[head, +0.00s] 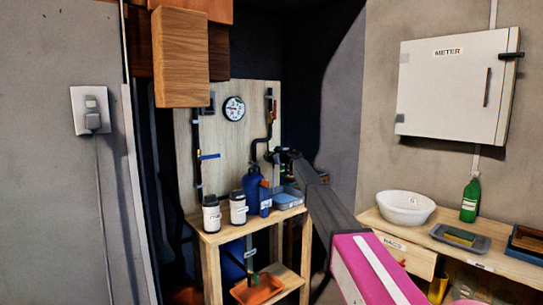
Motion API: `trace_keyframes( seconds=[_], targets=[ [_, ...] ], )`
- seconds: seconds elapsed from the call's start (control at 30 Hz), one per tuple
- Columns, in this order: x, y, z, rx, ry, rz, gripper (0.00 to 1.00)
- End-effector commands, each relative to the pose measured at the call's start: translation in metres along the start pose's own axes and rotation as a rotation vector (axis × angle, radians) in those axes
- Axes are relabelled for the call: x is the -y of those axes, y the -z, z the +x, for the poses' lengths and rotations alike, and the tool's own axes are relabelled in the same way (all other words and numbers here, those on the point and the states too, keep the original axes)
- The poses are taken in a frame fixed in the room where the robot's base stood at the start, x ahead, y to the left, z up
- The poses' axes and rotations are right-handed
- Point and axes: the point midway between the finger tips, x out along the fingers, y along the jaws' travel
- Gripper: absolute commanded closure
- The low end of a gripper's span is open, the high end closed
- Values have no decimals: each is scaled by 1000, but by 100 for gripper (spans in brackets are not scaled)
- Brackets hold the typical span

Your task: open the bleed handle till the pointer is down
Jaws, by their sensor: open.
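A round white gauge (234,108) with some red on its face hangs on the wooden back panel (226,150). Its pointer is too small to read. Dark pipes run down the panel on both sides of the gauge. A blue lever (208,157) lies level on the left pipe, and a small red part (273,108) sits on the right pipe. I cannot tell which handle is the bleed handle. My gripper (274,156) is open, in front of the right pipe's lower bend, to the right of and below the gauge. Its fingertips are small and dark, and contact cannot be told.
Below my gripper, a wooden stand (232,232) holds white bottles with dark caps (211,216), a blue jug (251,184) and a blue tray (287,199). An orange tray (258,290) is on its lower shelf. Wooden boxes (181,58) overhang upper left. A bench with a bowl (406,208) stands right.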

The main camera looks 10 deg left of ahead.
Motion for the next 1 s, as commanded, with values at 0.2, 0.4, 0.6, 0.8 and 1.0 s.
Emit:
trace_keyframes(
  seconds=[0.2,0.4,0.6,0.8,1.0],
  targets=[
    [0,0,10,0,0,0,15],
    [1,0,10,0,1,0,28],
    [1,0,10,0,1,0,64],
    [1,0,9,0,1,-71,64],
    [1,0,9,-1,2,-138,64]
  ],
)
